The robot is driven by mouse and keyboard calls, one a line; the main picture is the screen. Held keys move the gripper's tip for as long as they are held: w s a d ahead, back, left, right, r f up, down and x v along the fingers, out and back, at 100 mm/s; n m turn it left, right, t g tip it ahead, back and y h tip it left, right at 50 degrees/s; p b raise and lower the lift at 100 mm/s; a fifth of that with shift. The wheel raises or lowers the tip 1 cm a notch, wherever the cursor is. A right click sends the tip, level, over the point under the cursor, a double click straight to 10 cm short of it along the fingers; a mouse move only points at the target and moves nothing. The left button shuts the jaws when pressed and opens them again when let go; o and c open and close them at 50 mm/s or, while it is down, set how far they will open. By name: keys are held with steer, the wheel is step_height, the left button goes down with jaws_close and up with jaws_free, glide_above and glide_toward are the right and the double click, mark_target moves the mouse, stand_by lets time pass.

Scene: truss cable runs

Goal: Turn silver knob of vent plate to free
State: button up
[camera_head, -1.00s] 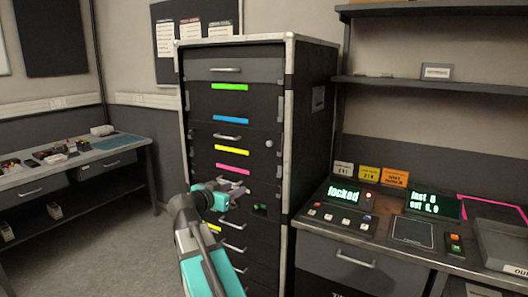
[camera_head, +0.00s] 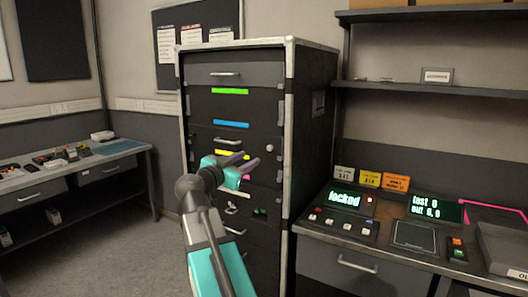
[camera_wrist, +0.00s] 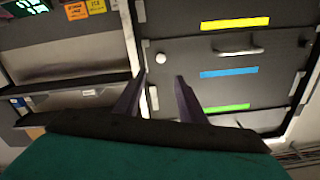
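The silver knob (camera_head: 269,149) is a small round pale knob at the right edge of a dark front panel (camera_head: 203,141) in the cabinet. This panel also carries a bar handle and a yellow stripe. In the wrist view, which looks upside down, the knob (camera_wrist: 161,58) shows just beyond and between the fingertips. My gripper (camera_head: 248,159) is open and empty, with its two dark fingers apart. It is in front of the cabinet, a little left of and below the knob in the head view. The fingers (camera_wrist: 160,76) do not appear to touch the knob.
The tall cabinet (camera_head: 290,140) has other panels with green and blue stripes above. At right, a console desk (camera_head: 360,267) carries a display reading "locked" (camera_head: 344,199). A bench (camera_head: 145,150) stands at left. The floor between is clear.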

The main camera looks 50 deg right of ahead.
mark_target(270, 148)
steer(key=p+x, duration=0.2)
steer(key=x, duration=1.1)
steer(key=shift+d, duration=0.25)
steer(key=shift+c, duration=0.2)
